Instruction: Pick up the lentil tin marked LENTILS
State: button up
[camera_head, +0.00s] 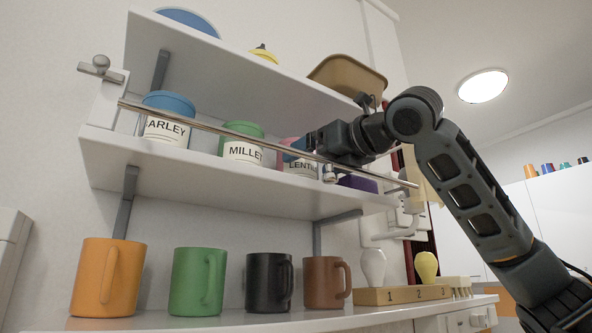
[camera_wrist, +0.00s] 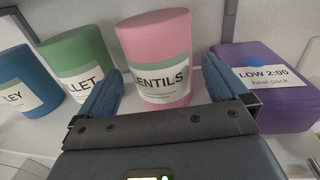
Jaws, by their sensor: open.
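The lentil tin is a pink cylinder with a white label, and it stands upright on the middle shelf. In the head view the lentil tin (camera_head: 283,158) is partly covered by my gripper (camera_head: 299,150). My gripper is open and empty, and in the wrist view its two blue fingers (camera_wrist: 165,78) appear on either side of the tin. I cannot tell whether either finger touches it.
A metal rail (camera_head: 215,131) runs along the shelf front. The green millet tin (camera_wrist: 80,53) stands left of the lentil tin, the blue barley tin (camera_head: 168,103) farther left. A purple heat pack box (camera_wrist: 262,62) is close on the right. Mugs (camera_head: 198,283) stand below.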

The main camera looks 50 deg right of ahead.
jog(key=w, duration=0.2)
jog(key=w+p, duration=0.1)
jog(key=w, duration=0.1)
jog(key=shift+d, duration=0.3)
jog(key=shift+s, duration=0.1)
jog(key=c, duration=1.1)
